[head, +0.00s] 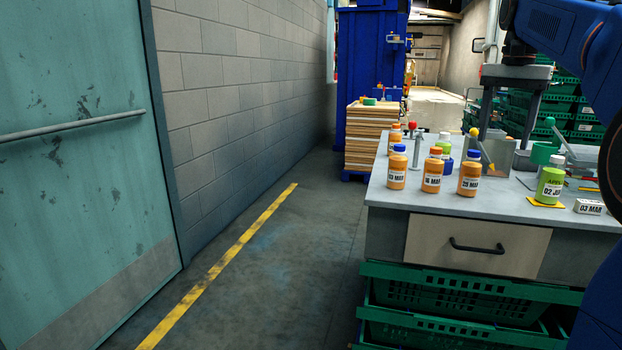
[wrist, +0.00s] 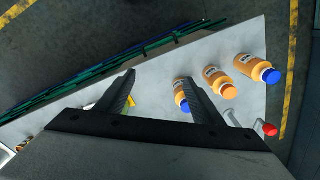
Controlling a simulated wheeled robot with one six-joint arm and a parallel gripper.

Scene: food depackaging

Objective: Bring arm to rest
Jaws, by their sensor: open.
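My gripper (wrist: 159,77) shows in the wrist view with its two dark fingers apart and nothing between them. It is above the grey worktable (wrist: 150,85). In the wrist view, the right finger partly covers one orange bottle (wrist: 181,88).
A green bottle (head: 550,183) stands on a yellow square beside a white date block (head: 588,207). A red-knobbed lever (head: 416,145) stands behind the orange bottles. Green crates (head: 455,300) sit under the table. The floor (head: 270,270) left of the table is clear up to the wall.

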